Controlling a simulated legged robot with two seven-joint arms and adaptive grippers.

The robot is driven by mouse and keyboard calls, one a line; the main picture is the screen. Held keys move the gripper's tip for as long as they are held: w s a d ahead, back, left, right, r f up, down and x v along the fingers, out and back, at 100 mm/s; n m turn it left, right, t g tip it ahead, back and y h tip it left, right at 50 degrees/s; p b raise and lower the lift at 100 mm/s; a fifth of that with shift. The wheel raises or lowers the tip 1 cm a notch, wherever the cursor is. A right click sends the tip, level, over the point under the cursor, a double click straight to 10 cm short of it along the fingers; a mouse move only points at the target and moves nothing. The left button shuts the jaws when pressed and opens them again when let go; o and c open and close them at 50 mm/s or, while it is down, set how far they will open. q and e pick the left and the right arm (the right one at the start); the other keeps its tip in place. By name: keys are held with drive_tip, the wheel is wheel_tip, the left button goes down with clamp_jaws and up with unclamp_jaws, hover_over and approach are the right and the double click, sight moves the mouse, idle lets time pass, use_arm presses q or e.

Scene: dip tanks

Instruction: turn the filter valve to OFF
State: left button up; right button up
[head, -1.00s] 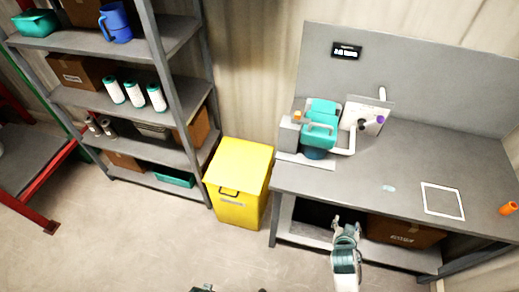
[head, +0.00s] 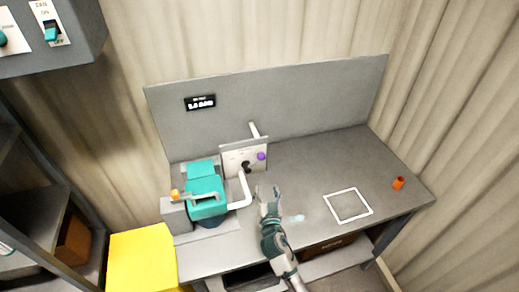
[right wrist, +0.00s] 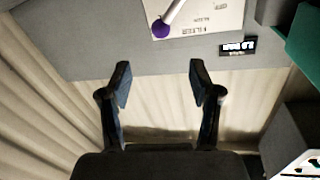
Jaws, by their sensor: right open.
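The filter valve is on a white panel (head: 233,158) standing on the grey bench. Its lever runs from a dark hub (head: 246,166) to a purple ball end (head: 261,156), pointing right and slightly up. In the right wrist view the purple ball (right wrist: 161,29) and part of the pale lever show at the top, over panel lettering too small to read surely. My right gripper (head: 266,190) is open and empty, in front of and below the ball, apart from it. Its two fingers (right wrist: 161,82) show spread in the right wrist view. My left gripper is not in view.
A teal pump unit (head: 205,192) with a white pipe (head: 246,190) stands left of the gripper. The bench (head: 310,165) is open to the right, with a white outlined square (head: 348,205) and an orange cup (head: 398,183). A yellow bin (head: 142,258) stands at lower left.

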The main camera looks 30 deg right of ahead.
drive_tip(key=p, duration=0.1)
approach(262, 155)
drive_tip(key=w, duration=0.1)
drive_tip(key=w+d+f, duration=0.1)
drive_tip(key=w, duration=0.2)
drive_tip(key=shift+w+d+f, duration=0.2)
drive_tip(key=shift+w+f, duration=0.05)
drive_tip(key=shift+w, duration=0.1)
drive_tip(key=x, duration=0.3)
drive_tip(key=d+x, duration=0.1)
drive_tip(key=x, duration=0.2)
drive_tip(key=shift+s+f, duration=0.2)
drive_tip(key=shift+s, duration=0.05)
drive_tip(key=shift+w+a+r, duration=0.1)
drive_tip(key=shift+a+r, duration=0.05)
drive_tip(key=shift+a, duration=0.3)
drive_tip(key=shift+c, duration=0.6)
drive_tip(key=c, duration=0.8)
clamp_jaws()
